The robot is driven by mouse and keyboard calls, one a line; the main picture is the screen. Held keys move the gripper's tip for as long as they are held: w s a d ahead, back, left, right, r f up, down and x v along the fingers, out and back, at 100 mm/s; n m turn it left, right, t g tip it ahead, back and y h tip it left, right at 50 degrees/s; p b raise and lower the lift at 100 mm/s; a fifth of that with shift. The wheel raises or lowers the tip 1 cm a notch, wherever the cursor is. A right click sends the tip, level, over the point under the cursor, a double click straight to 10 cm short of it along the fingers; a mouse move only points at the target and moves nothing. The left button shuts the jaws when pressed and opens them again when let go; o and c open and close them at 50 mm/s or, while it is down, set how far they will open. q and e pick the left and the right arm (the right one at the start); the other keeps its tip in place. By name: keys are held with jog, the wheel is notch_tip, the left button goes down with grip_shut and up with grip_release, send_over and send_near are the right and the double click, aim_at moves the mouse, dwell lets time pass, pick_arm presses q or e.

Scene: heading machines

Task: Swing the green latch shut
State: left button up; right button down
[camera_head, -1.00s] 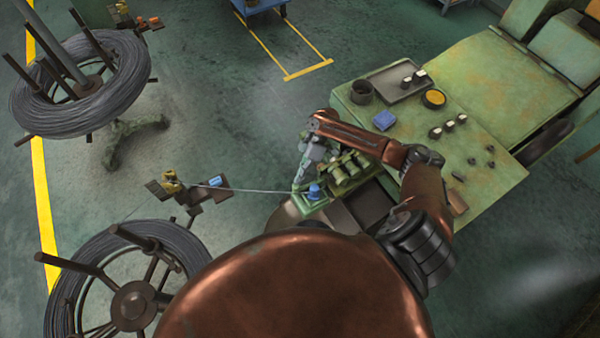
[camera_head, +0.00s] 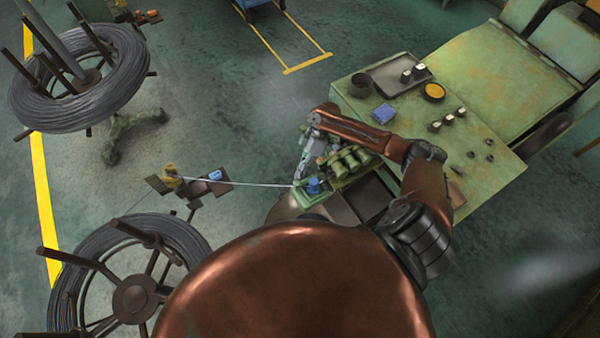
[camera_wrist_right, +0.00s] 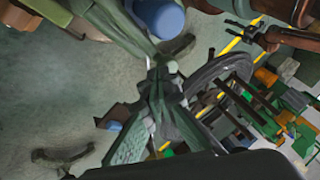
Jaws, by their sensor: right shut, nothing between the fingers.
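My right gripper (camera_head: 299,178) is shut and empty, low over the green machine part (camera_head: 311,198) at the left end of the green bench. A blue knob (camera_head: 313,186) stands just right of the fingertips; it also shows in the right wrist view (camera_wrist_right: 158,16). In that view the closed fingertips (camera_wrist_right: 163,68) are just below a green bar (camera_wrist_right: 113,22) beside the knob. I cannot tell for sure which green piece is the latch, or whether the fingers touch it. My arm and gripper hide part of this area. My left gripper is not in view.
A wire (camera_head: 245,184) runs from a small guide stand (camera_head: 172,179) to the machine part. Green rollers (camera_head: 349,160) lie close right of the gripper. Wire coils (camera_head: 78,100) stand left.

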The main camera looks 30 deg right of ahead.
jog(key=v, duration=1.1)
jog(key=shift+d, duration=0.2)
jog(key=shift+r, duration=0.1)
